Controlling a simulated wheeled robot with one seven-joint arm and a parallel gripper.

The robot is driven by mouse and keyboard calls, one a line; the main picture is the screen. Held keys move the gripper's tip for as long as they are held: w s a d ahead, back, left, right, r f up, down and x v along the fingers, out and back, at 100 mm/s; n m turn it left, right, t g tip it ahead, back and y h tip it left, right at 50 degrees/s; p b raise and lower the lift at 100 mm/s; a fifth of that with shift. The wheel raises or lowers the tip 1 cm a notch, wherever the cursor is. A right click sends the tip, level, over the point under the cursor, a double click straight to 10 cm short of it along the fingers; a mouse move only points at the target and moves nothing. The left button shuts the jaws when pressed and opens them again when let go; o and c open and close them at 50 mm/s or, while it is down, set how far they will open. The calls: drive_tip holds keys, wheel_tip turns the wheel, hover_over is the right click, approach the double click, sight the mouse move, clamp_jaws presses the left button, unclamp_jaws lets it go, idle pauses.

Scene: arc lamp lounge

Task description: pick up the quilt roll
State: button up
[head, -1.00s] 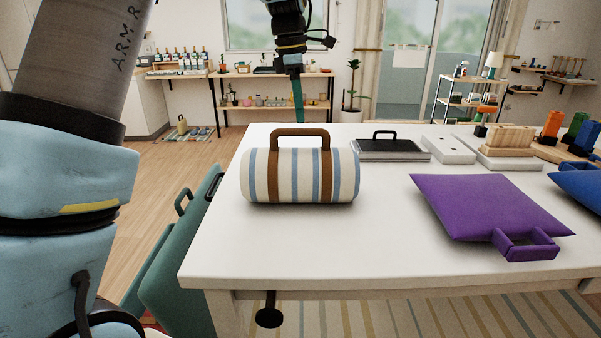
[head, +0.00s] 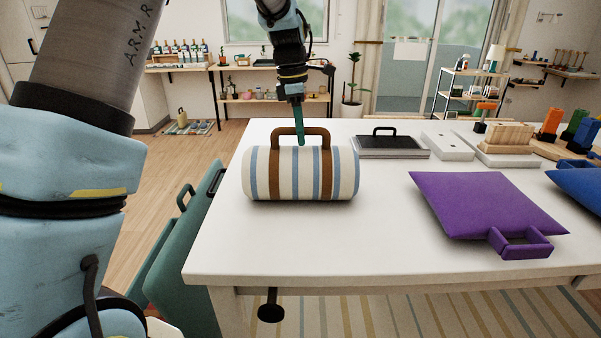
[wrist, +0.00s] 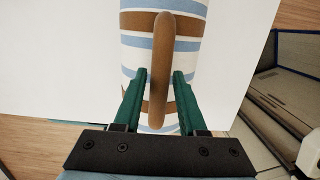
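The quilt roll (head: 343,176) is a striped cream, blue and brown cylinder lying on the white table, with a brown carry handle (head: 300,131) arched over its top. My gripper (head: 300,140) is over the roll, pointing down at the handle. In the wrist view my gripper (wrist: 159,82) has its two green fingers apart, one on each side of the handle (wrist: 160,65), with gaps between finger and handle. The roll (wrist: 133,52) lies below the fingers. In the head view only one finger shows clearly.
The white table (head: 300,245) has a purple cushion with a handle (head: 485,210) to the right of the roll. A dark flat case with a black handle (head: 390,146) lies behind it. A green folded item (head: 180,245) stands at the table's left side. The table front is clear.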

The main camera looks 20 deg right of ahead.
clamp_jaws()
drive_tip(key=shift+r, duration=0.1)
idle(0.9)
